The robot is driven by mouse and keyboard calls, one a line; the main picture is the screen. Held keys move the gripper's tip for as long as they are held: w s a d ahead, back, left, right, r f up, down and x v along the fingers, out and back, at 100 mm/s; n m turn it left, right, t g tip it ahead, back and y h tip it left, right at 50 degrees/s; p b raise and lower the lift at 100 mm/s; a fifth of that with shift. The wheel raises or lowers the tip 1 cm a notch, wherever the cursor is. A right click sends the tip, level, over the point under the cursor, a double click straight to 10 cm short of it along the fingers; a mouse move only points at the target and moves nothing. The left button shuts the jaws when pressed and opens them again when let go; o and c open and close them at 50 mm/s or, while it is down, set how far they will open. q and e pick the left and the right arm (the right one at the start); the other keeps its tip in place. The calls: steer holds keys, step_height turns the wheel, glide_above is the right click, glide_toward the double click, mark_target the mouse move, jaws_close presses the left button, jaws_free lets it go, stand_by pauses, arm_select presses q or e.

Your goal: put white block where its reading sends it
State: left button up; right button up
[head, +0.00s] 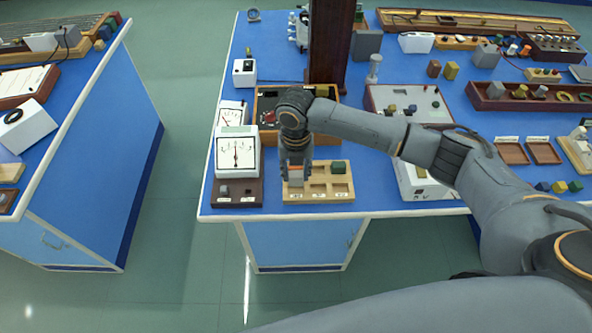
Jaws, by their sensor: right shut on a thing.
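My right gripper (296,166) points down over the left end of a light wooden sorting tray (318,197). It is shut on the white block (296,177), of which only a small pale part shows between and below the fingers. I cannot tell whether the block touches the tray floor. The tray has several compartments and small white labels along its front edge. A green block (339,167) sits in its back right compartment. A white dial meter (237,153) stands left of the tray, above a dark base (245,196) with a small grey block (224,190). My left gripper is not in view.
A wooden box (265,103) with parts in it stands behind my gripper, near a dark upright post (330,45). A second meter (231,114) stands behind the first. A light instrument panel (380,101) is at right. Open floor lies between the two benches.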

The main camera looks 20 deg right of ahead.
mark_target(296, 181)
steer(key=shift+f+b, duration=0.95)
steer(key=shift+f, duration=0.2)
steer(key=shift+f+b, duration=0.45)
steer(key=shift+f, duration=0.65)
steer(key=o, duration=1.3)
steer(key=shift+r, duration=0.1)
step_height(296, 181, up, 12)
steer(key=shift+f, duration=0.1)
